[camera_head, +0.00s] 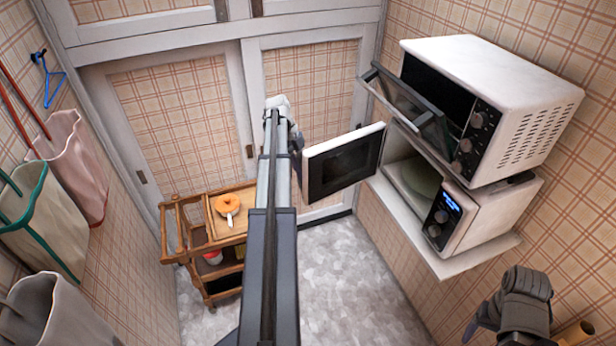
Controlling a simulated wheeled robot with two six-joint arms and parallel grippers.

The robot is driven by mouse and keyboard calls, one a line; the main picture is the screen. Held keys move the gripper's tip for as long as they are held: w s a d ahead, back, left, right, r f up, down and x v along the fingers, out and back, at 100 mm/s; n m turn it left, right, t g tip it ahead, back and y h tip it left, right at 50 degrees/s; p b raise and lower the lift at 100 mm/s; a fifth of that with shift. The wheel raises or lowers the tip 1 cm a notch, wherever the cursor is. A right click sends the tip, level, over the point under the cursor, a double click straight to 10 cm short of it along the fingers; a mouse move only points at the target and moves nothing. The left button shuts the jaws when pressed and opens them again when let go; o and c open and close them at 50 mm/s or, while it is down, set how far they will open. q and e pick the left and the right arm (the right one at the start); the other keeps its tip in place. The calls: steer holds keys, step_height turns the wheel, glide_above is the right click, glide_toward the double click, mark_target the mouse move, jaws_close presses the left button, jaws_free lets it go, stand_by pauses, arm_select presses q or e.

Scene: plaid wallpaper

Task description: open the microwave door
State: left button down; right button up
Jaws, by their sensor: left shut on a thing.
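The white microwave (470,217) sits on the wall shelf, beneath a larger oven. Its door (345,160), white-framed with a dark window, stands wide open, swung out to the left. The cavity shows a round pale plate inside. My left arm reaches up the middle of the view. My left gripper (297,138) is at the door's free left edge and shut on it; the fingertips are small and partly hidden by the arm. My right gripper (490,318) is at the lower right, away from the microwave; its jaw state is unclear.
An oven (507,100) with its glass door (410,105) tilted open stands above the microwave. Bags (75,165) hang on the left wall. Grey floor (345,280) is clear below the shelf.

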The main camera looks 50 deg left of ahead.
arm_select(q)
steer(key=shift+w+a+m, duration=0.1)
steer(key=shift+a+m, duration=0.2)
steer(key=shift+a, duration=0.55)
steer(key=c, duration=1.1)
jaws_free()
steer(key=shift+o, duration=1.3)
steer(key=shift+a, duration=0.1)
steer(key=shift+r, duration=0.1)
